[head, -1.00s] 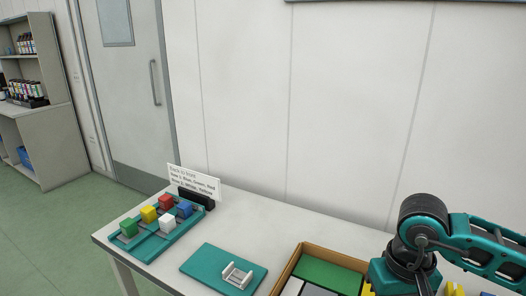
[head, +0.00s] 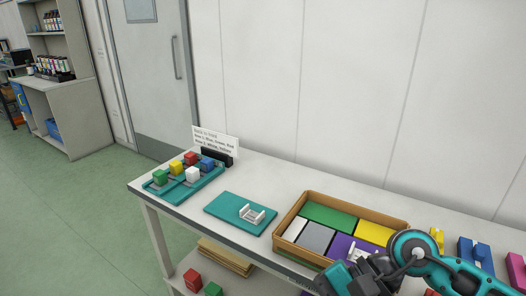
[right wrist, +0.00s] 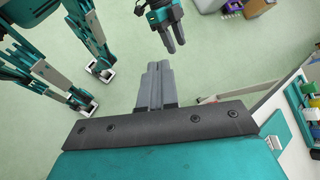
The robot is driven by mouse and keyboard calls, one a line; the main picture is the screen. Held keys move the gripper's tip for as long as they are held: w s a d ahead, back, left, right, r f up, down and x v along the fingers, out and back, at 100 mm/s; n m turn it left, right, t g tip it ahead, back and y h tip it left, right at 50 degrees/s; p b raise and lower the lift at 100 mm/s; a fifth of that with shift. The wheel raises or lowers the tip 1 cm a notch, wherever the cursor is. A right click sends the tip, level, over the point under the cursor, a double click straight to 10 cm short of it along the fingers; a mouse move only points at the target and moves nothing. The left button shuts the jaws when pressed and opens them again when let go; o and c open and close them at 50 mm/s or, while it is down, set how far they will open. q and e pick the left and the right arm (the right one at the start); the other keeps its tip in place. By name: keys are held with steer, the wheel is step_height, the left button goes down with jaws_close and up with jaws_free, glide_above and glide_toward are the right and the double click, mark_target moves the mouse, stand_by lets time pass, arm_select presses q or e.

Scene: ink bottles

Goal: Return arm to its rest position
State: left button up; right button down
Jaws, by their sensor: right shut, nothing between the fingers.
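My right arm reaches in from the right in the head view, with its teal elbow in front of the box. Its lower end with the right gripper (head: 348,274) is at the table's front edge, its fingers not clear there. In the right wrist view the right gripper (right wrist: 156,68) is shut and empty, its two grey fingers together over green floor. A second dark gripper (right wrist: 173,42), apparently my left, hangs apart from it near the top; its jaw gap is unclear. The left arm is out of the head view.
The white table (head: 250,167) holds a teal tray (head: 174,196) of coloured cubes, a sign (head: 215,141), a teal plate (head: 228,216) with a white cradle (head: 258,213), and a cardboard box (head: 315,194) with coloured compartments. Coloured blocks (head: 474,251) stand right. Wall behind; floor free left.

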steer(key=w+a+r+m+t+y, duration=0.25)
steer(key=m+y, duration=0.25)
steer(key=m, duration=0.4)
steer(key=w+a+r+m+t+y, duration=0.15)
steer(key=r+m+t+y, duration=0.25)
steer(key=m, duration=0.4)
steer(key=w+d+f+m+t+h, duration=0.2)
steer(key=d+f+m+t+h, duration=0.35)
steer(key=m, duration=1.05)
steer(key=w+d+f+m+t+h, duration=0.3)
steer(key=d+f+m+t+h, duration=0.3)
steer(key=m, duration=1.1)
steer(key=s+d+f+m+g+h, duration=0.2)
steer(key=s+f+m+h, duration=0.1)
steer(key=f, duration=0.4)
steer(key=s+d+f+m+g+h, duration=0.2)
steer(key=s+f+m+h, duration=0.1)
steer(key=s+f+m, duration=0.3)
step_height(320, 180, down, 2)
steer(key=m, duration=0.2)
steer(key=shift+s+d+f+m, duration=0.15)
steer(key=shift+s+d+m, duration=0.1)
steer(key=shift+d+m, duration=0.05)
